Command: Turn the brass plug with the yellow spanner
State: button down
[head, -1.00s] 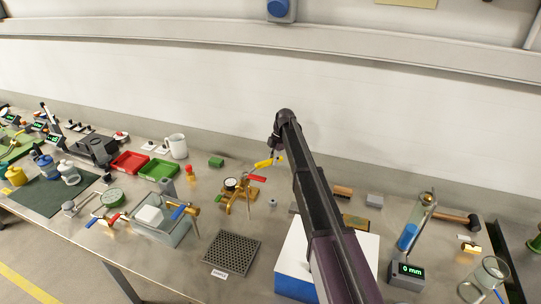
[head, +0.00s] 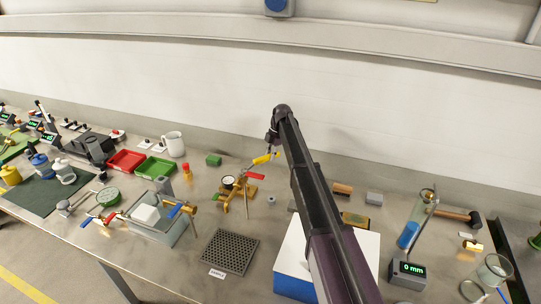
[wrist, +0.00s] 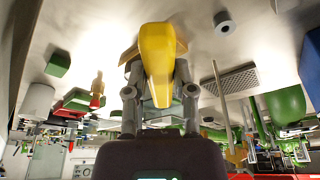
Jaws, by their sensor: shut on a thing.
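The yellow spanner (head: 262,159) is held above the bench, its grey end pointing left and down towards a brass fitting (head: 240,188) with a round gauge and a red lever. My gripper (head: 273,148) is shut on its yellow handle. In the wrist view the handle (wrist: 157,60) lies between the two fingers of my gripper (wrist: 158,85). The spanner's jaw end is too small to make out in the head view, so I cannot tell whether it touches the fitting. I cannot pick out the brass plug clearly.
A green block (head: 214,160) and a red-topped bottle (head: 186,170) stand left of the fitting. A small grey ring (head: 271,199) lies to its right. A perforated dark plate (head: 230,250) lies in front. A blue and white box (head: 295,270) sits under my arm.

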jog(key=shift+f+b, duration=2.25)
jog(key=shift+f, duration=0.25)
jog(key=shift+f+b, duration=1.25)
jog(key=shift+b, duration=0.05)
dwell(2.0)
dwell(1.0)
jog(key=s+m, duration=0.2)
jog(key=s, duration=0.1)
jog(key=s+d+m+t, duration=0.1)
jog(key=s+m, duration=0.1)
jog(key=shift+s+d+m, duration=0.2)
jog(key=shift+s+m, duration=0.2)
jog(key=shift+s+m+t, duration=0.15)
jog(key=shift+m+t, duration=0.15)
jog(key=shift+w, duration=0.25)
jog(key=shift+r, duration=0.15)
